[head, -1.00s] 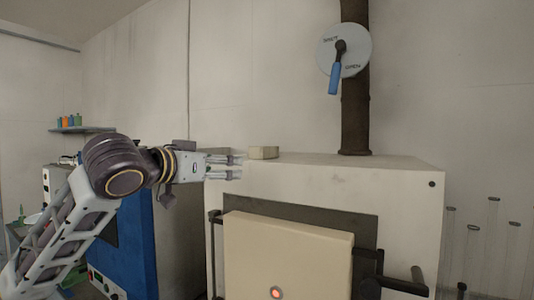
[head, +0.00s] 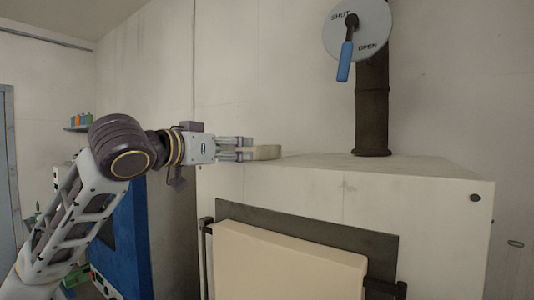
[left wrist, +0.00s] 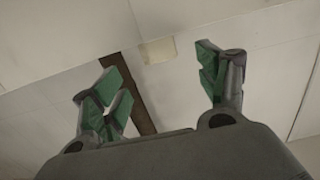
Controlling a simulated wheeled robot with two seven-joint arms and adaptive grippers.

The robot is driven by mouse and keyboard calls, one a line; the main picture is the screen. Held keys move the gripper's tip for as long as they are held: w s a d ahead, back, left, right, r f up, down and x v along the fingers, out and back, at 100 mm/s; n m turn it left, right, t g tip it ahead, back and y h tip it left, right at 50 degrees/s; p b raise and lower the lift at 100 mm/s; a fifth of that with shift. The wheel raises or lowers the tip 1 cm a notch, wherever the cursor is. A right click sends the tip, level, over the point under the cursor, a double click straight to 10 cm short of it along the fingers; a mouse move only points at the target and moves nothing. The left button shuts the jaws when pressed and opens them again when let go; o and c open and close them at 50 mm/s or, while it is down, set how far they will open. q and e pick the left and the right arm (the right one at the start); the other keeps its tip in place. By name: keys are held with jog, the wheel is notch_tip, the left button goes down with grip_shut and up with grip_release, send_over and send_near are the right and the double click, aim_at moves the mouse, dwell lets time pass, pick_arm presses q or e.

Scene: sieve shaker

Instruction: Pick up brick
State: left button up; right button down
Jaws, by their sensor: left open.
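The brick (head: 267,152) is a small cream block lying on the top of the large cream furnace-like cabinet, near its left end. In the left wrist view the brick (left wrist: 158,50) shows between and beyond the spread fingers. My left gripper (head: 250,148) comes in level from the left, with its fingertips at the brick's left end. In the left wrist view the left gripper (left wrist: 165,80) is open, with green finger pads and nothing held. In the head view the fingertips overlap the brick's near end; I cannot tell whether they touch it. My right gripper is not in view.
The cabinet (head: 320,180) has a closed front door (head: 285,265). A dark pipe (head: 372,110) rises from its top, with a SHUT/OPEN dial (head: 358,25) and blue handle. A blue machine (head: 130,240) stands left.

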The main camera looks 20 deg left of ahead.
aim_at(251, 149)
pick_arm(q)
jog(key=w, duration=0.2)
jog(key=w+p, duration=0.1)
jog(key=w, duration=0.1)
jog(key=w+d+p, duration=0.1)
jog(key=w, duration=0.2)
jog(key=shift+f, duration=0.1)
jog(key=shift+w+d+f+p, duration=0.1)
jog(key=shift+w+p, duration=0.25)
jog(key=shift+w, duration=0.35)
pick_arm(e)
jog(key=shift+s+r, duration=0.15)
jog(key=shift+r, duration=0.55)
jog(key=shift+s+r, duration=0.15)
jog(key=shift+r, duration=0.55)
pick_arm(q)
jog(key=shift+w, duration=0.1)
jog(key=shift+w+d+p, duration=0.15)
jog(key=shift+w+p, duration=0.35)
jog(key=shift+w, duration=0.3)
jog(key=shift+w+d+p, duration=0.1)
jog(key=shift+w+p, duration=0.35)
jog(key=shift+w, duration=0.35)
jog(key=shift+w+d, duration=0.1)
jog(key=shift+w, duration=0.8)
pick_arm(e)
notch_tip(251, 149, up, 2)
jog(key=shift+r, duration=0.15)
pick_arm(q)
jog(key=shift+c, duration=0.2)
